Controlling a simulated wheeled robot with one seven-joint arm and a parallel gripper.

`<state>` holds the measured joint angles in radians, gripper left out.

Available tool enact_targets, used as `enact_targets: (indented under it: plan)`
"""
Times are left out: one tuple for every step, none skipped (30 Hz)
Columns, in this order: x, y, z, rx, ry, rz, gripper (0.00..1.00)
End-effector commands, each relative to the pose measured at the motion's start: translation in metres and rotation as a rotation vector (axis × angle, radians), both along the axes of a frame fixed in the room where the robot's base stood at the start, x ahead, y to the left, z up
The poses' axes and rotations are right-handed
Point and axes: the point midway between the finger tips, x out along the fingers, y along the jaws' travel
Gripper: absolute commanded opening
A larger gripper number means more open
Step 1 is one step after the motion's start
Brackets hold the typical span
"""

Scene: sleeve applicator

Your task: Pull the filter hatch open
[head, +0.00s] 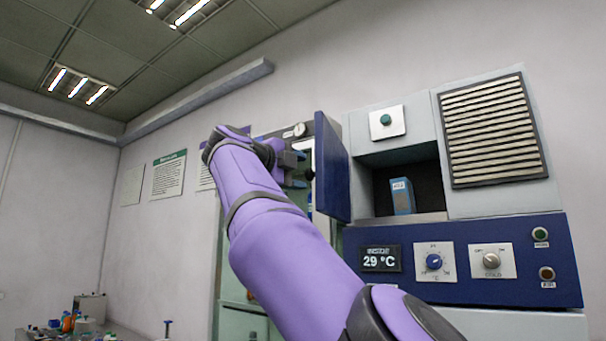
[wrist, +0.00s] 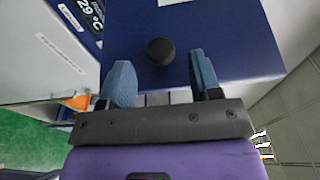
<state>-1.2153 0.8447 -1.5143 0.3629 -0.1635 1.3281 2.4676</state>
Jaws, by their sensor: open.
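A dark blue hinged panel (head: 332,168), which I take to be the filter hatch, stands swung out from the machine's front, left of an open recess (head: 405,180). In the wrist view the panel (wrist: 225,35) fills the upper middle, with a round black knob (wrist: 160,51) on its face. My gripper (wrist: 159,62) is open and empty, its two blue fingers pointing at the panel with the knob between their tips in the picture. I cannot tell whether they touch it. In the head view my gripper (head: 300,165) is beside the panel's left face.
A small blue box (head: 402,195) stands in the recess. A slatted vent (head: 492,130) is at upper right. Below is a blue control panel (head: 465,262) with a 29 °C display (head: 380,259) and knobs. A cluttered bench (head: 85,325) is at lower left.

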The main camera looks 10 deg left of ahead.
Motion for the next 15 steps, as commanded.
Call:
enact_targets:
  plan:
    - [-0.01, 0.006, 0.0, 0.001, 0.002, 0.004, 0.58]
    - [-0.016, 0.01, 0.0, 0.0, 0.001, 0.005, 0.58]
    - [-0.023, 0.014, 0.0, 0.0, 0.0, 0.004, 0.58]
    - [-0.028, 0.017, 0.0, 0.0, 0.001, 0.005, 0.58]
    - [-0.032, 0.019, 0.0, 0.001, 0.0, 0.004, 0.58]
    - [-0.039, 0.022, 0.0, 0.001, 0.0, 0.003, 0.58]
    - [-0.043, 0.025, 0.0, 0.001, 0.0, 0.003, 0.58]
    - [-0.047, 0.027, 0.0, 0.001, 0.0, 0.003, 0.58]
    - [-0.052, 0.03, 0.0, 0.001, 0.0, 0.002, 0.58]
    - [-0.056, 0.032, 0.0, 0.001, 0.0, 0.002, 0.58]
    - [-0.059, 0.034, 0.0, 0.001, 0.0, 0.002, 0.58]
    - [-0.062, 0.036, 0.0, 0.001, 0.0, 0.002, 0.58]
    - [-0.064, 0.037, 0.0, 0.001, 0.0, 0.002, 0.58]
    - [-0.066, 0.038, 0.0, 0.001, 0.0, 0.001, 0.58]
    - [-0.068, 0.039, 0.0, 0.001, 0.0, 0.001, 0.58]
